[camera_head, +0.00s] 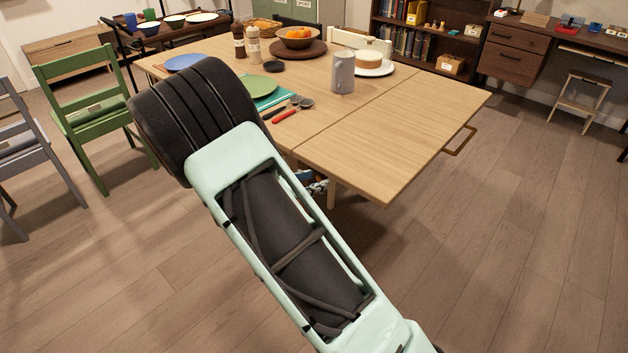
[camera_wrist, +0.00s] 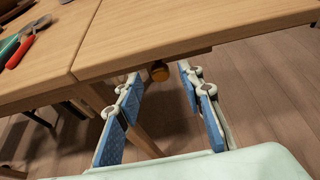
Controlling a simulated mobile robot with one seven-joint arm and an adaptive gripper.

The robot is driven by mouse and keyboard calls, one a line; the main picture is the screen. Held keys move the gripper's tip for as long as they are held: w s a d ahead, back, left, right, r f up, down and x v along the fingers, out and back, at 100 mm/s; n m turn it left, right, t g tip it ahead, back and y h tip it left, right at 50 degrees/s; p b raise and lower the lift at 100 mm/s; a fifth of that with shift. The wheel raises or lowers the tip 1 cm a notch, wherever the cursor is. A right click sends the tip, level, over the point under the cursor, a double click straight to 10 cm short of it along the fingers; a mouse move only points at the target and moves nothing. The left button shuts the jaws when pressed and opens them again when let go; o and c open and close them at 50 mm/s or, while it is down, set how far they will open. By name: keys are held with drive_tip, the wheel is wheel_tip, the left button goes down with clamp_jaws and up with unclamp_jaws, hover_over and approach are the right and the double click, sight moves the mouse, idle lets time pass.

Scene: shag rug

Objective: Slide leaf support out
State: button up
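The wooden table has a flat leaf (camera_head: 395,135) at its right end, level with the top across a seam. Under the table edge in the wrist view is a small round amber knob (camera_wrist: 160,71), seemingly on the leaf support; the support's length is hidden under the top. My gripper (camera_wrist: 159,82) is open, its blue-padded fingers on either side of the knob, with visible gaps. In the head view my arm mostly hides the gripper; a bit of it (camera_head: 316,186) shows below the table edge.
A brown loop handle (camera_head: 462,140) sticks out from the leaf's right side. A green chair (camera_head: 88,115) is at left. The floor in front and right is clear.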

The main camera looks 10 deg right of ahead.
drive_tip(key=v, duration=1.1)
